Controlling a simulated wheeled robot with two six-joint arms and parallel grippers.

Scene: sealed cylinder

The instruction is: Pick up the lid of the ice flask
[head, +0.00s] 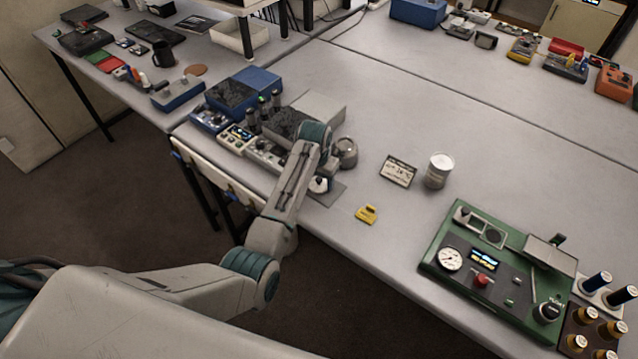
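A round grey metallic vessel (347,154) stands on the table just right of my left wrist; its left side is partly covered by the arm. I cannot tell whether it is the ice flask or where its lid lies. A pale upright cylinder (438,171) with a light top stands farther right, clear of the arm. My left gripper (321,186) is low over the table near the front edge, beside the metallic vessel. The wrist hides most of it, so its fingers and any grip cannot be made out. My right gripper is not in view.
Box-shaped instruments (238,136) crowd the table left of my wrist. A small sign (398,171) and a yellow object (367,214) lie to the right. A green device (497,268) and several spools (597,281) fill the front right. The table behind the cylinder is clear.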

